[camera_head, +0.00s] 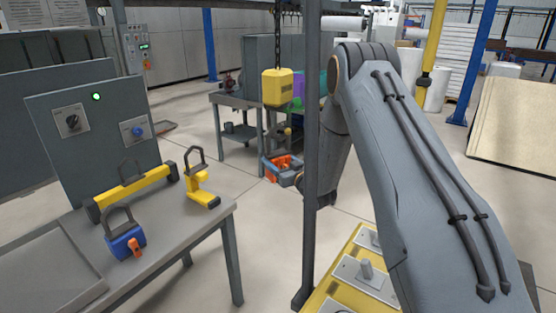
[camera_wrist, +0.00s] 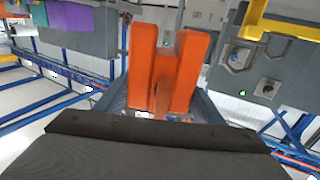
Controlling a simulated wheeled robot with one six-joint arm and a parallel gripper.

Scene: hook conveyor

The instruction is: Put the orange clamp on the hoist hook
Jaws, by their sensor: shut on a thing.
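The yellow hoist block (camera_head: 277,87) hangs on a chain above and close to the clamp in the head picture. Dark and yellow parts hang below the block toward the clamp. The hook's outline is too small to tell, and I cannot tell whether it touches the clamp.
The left table (camera_head: 190,228) bears a yellow spreader beam (camera_head: 133,192), a yellow clamp (camera_head: 202,191) and a blue clamp (camera_head: 125,241). A steel post (camera_head: 311,150) stands close beside my gripper. A workbench (camera_head: 232,100) with purple and teal boxes is behind.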

